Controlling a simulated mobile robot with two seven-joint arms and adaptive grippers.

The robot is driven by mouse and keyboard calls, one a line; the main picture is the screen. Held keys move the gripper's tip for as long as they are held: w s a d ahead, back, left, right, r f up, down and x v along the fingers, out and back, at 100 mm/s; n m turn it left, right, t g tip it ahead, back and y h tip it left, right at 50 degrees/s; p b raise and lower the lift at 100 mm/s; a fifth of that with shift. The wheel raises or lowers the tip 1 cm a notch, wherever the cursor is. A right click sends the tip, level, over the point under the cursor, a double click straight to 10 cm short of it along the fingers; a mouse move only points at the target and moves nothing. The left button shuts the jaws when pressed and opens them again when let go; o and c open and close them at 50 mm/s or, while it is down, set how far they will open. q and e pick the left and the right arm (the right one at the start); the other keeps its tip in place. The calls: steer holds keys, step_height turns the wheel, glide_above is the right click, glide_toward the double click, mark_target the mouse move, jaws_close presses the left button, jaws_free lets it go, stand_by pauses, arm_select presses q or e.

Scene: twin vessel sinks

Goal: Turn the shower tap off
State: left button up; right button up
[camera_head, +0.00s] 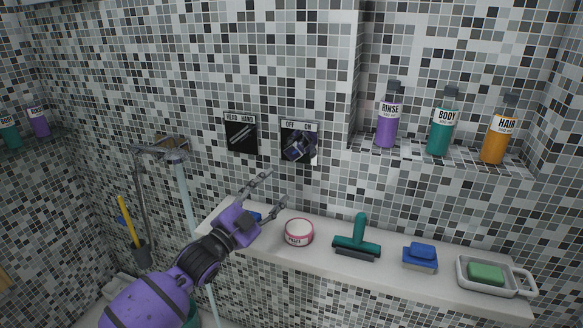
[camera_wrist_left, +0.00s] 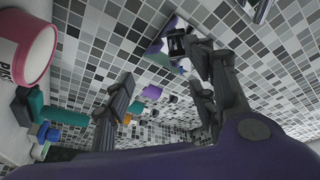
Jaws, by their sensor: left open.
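The shower tap (camera_head: 298,147) is a dark knob on a square wall plate labelled OFF and ON. I cannot tell which label the knob points to. It also shows at the top of the left wrist view (camera_wrist_left: 178,43), beyond the fingers. My left gripper (camera_head: 272,190) is open and empty, below and left of the tap and apart from it. Its fingers show spread in the left wrist view (camera_wrist_left: 160,92). My right gripper is not in view.
A HEAD/HAND plate (camera_head: 241,135) is left of the tap. The ledge holds a pink-rimmed tub (camera_head: 299,232), a green squeegee (camera_head: 358,238), a blue sponge (camera_head: 420,256) and a soap dish (camera_head: 462,272). Bottles (camera_head: 441,128) stand in the niche at right.

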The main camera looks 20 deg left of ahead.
arm_select(q)
steer(key=h, duration=0.1)
glide_toward(291, 155)
steer(key=f+x, duration=0.1)
steer(key=x, duration=0.1)
steer(key=shift+m+t, duration=0.3)
steer(key=shift+m, duration=0.1)
steer(key=x, duration=0.6)
steer(key=shift+s+r, duration=0.1)
steer(key=shift+r, duration=0.3)
steer(key=shift+w+d+r, duration=0.15)
steer(key=shift+w+d, duration=0.1)
steer(key=shift+w, duration=0.35)
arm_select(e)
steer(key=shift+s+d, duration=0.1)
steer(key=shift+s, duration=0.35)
arm_select(q)
steer(key=c, duration=1.2)
